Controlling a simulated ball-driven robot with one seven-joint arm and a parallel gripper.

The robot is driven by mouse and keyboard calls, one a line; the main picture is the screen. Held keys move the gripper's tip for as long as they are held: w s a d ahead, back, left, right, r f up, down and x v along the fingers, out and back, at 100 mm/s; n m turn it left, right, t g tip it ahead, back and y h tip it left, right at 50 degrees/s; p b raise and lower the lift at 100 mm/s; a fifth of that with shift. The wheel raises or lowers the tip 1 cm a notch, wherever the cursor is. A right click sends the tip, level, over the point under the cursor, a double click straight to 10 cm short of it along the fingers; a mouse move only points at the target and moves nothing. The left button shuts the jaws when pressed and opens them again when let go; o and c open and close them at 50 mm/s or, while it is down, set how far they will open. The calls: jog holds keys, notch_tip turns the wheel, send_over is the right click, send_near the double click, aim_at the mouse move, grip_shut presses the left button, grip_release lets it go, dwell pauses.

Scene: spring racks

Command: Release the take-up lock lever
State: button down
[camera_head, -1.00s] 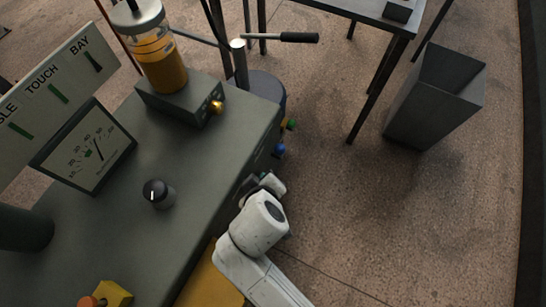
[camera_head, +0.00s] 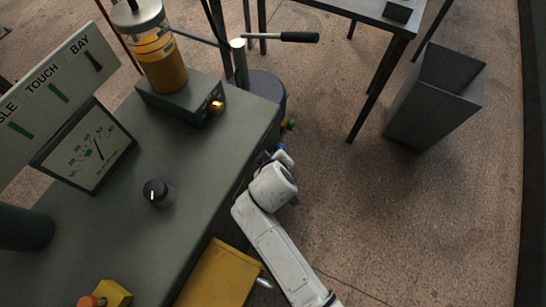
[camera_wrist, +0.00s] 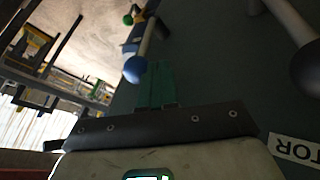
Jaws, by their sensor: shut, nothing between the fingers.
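Levers with round knobs stick out from the side of the grey bench. One has a blue knob (camera_wrist: 133,68) and one farther off has a green knob (camera_wrist: 127,20). They also show in the head view as a small blue knob (camera_head: 281,147) and a green knob (camera_head: 290,124). No label shows which one is the take-up lock lever. My gripper (camera_wrist: 156,88) is shut and empty, its greenish fingers beside the blue knob in the wrist view; contact cannot be told. In the head view my wrist mostly hides the gripper at the bench edge.
The bench top (camera_head: 120,225) carries a gauge (camera_head: 88,150), a black dial (camera_head: 156,193) and an oil jar (camera_head: 160,60). A large dark knob (camera_wrist: 308,68) is at right in the wrist view. A grey bin (camera_head: 435,100) stands on open floor.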

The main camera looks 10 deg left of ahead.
jog(key=shift+r, duration=0.1)
jog(key=shift+w+d+r+g+p, duration=0.1)
jog(key=shift+w+r+g+p, duration=0.2)
jog(key=shift+p, duration=0.5)
jog(key=shift+w, duration=0.1)
jog(key=w+d+m+g+y+b, duration=0.1)
jog(key=w+d+g+y, duration=0.1)
jog(key=w+g, duration=0.5)
jog(key=shift+w+d+g+y, duration=0.35)
jog(key=shift+w+d, duration=0.4)
jog(key=shift+w, duration=0.35)
